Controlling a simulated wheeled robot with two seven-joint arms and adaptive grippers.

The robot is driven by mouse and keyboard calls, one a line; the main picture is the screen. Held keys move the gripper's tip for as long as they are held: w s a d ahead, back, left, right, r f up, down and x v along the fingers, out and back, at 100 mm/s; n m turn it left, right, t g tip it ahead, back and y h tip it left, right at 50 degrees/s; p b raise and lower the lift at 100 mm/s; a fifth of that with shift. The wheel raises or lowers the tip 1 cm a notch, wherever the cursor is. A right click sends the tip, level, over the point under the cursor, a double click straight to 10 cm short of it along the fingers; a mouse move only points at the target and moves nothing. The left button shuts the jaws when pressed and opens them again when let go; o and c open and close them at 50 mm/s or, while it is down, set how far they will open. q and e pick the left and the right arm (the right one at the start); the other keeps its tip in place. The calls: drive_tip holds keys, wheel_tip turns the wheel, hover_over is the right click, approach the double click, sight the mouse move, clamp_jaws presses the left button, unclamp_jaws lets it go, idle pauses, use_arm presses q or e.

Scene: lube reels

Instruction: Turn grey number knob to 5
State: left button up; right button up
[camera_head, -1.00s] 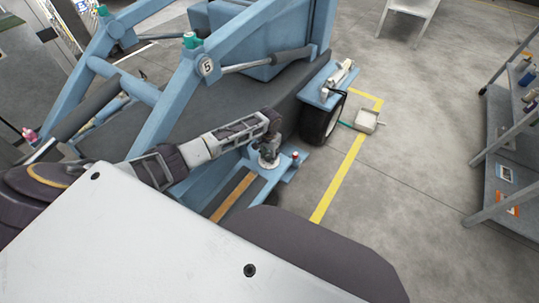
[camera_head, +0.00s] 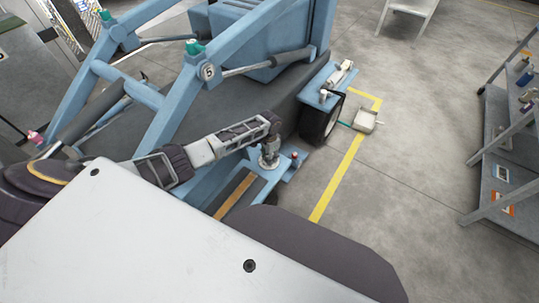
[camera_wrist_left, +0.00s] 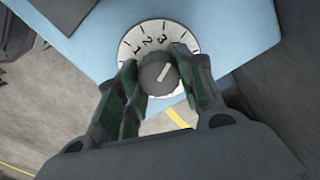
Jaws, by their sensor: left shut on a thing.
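The grey number knob (camera_wrist_left: 158,74) sits in the middle of a round white dial (camera_wrist_left: 147,44), on a light blue panel. The digits 1, 2 and 3 show on the dial's upper rim; the rest is hidden behind the fingers. The knob's white line points to the upper right, past the 3. My left gripper (camera_wrist_left: 160,85) has its fingers closed on either side of the knob. In the head view my left gripper (camera_head: 269,148) stands over the white dial (camera_head: 268,163) on the blue machine; the knob itself is hidden there. My right gripper is out of view.
The blue machine's lift arms (camera_head: 172,115) rise behind my left arm. A pale box (camera_head: 366,120) lies on the floor near a yellow line. A shelf rack (camera_head: 505,170) stands far right, with clear floor between.

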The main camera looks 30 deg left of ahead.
use_arm(q)
drive_tip(key=m+p, duration=0.1)
drive_tip(key=m, duration=0.3)
drive_tip(key=shift+d+r+m+p, duration=0.1)
drive_tip(key=shift+m+p, duration=0.2)
drive_tip(key=shift+p, duration=0.05)
drive_tip(key=shift+m, duration=1.3)
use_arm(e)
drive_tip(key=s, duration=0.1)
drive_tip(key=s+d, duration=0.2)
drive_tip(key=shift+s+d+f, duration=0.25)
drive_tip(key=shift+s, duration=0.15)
use_arm(q)
drive_tip(key=shift+p, duration=0.3)
drive_tip(key=o, duration=0.7)
drive_tip(key=shift+o, duration=1.5)
drive_tip(key=shift+s, duration=0.1)
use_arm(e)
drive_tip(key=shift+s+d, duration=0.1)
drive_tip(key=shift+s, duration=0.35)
